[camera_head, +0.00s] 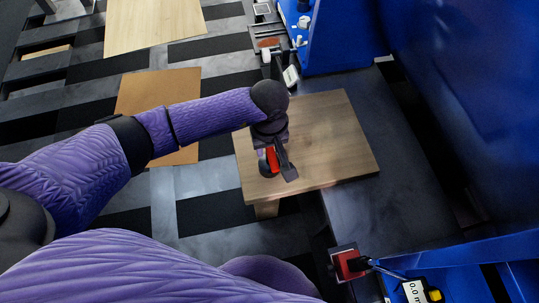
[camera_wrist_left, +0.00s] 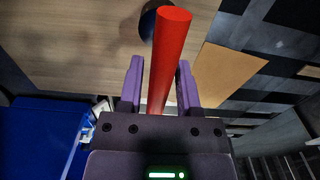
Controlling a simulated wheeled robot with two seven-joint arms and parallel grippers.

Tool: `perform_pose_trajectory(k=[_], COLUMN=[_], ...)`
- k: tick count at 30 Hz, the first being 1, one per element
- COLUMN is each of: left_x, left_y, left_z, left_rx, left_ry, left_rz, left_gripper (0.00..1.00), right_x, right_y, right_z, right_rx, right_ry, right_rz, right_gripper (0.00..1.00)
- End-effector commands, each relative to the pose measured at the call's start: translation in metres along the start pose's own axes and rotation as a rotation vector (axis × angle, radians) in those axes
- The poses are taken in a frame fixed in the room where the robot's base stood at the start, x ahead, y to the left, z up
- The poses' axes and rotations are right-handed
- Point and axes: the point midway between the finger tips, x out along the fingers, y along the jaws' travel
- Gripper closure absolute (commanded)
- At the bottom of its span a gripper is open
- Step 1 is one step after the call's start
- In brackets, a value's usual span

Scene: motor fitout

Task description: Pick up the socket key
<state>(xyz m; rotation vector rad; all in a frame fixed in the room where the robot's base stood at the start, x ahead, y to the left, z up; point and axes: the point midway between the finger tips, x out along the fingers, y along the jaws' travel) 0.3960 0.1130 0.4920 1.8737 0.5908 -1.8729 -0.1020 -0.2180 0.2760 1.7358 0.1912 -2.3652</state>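The socket key, seen as a red rod-like handle (camera_head: 272,160), is at my left gripper (camera_head: 279,166) over the wooden table. In the left wrist view the red handle (camera_wrist_left: 171,55) shows between the two purple fingers of my left gripper (camera_wrist_left: 160,68), its round end towards the camera. A narrow gap shows on its left side; the fingers look open around it, not clamped. Its lower end is hidden behind the gripper body. A dark round piece (camera_wrist_left: 150,24) lies beyond the handle on the wood. My right gripper is not in view.
The wooden table (camera_head: 340,140) is otherwise bare on its right part. A blue wall or cabinet (camera_head: 440,90) rises on the right. A red block-like item (camera_head: 347,263) with a cable stands near front right. Small items (camera_head: 267,32) lie at the back.

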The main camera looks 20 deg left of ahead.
Motion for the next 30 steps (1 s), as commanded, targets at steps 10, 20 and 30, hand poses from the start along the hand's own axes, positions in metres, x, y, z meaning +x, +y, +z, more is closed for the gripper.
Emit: perform_pose_trajectory(k=[10,20,30], left_x=[0.0001,0.0003,0.0004], left_y=[0.0001,0.0,0.0], left_z=[0.0002,0.0004,0.0006], left_rx=[0.0,0.0,0.0], left_ry=[-0.001,-0.002,-0.002], left_rz=[0.0,0.0,0.0], left_gripper=[1.0,1.0,1.0], right_x=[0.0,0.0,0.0], right_y=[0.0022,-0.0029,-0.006], right_z=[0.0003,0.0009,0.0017], right_rx=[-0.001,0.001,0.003], right_ry=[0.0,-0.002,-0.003], right_rz=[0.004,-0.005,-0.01], right_gripper=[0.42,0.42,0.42])
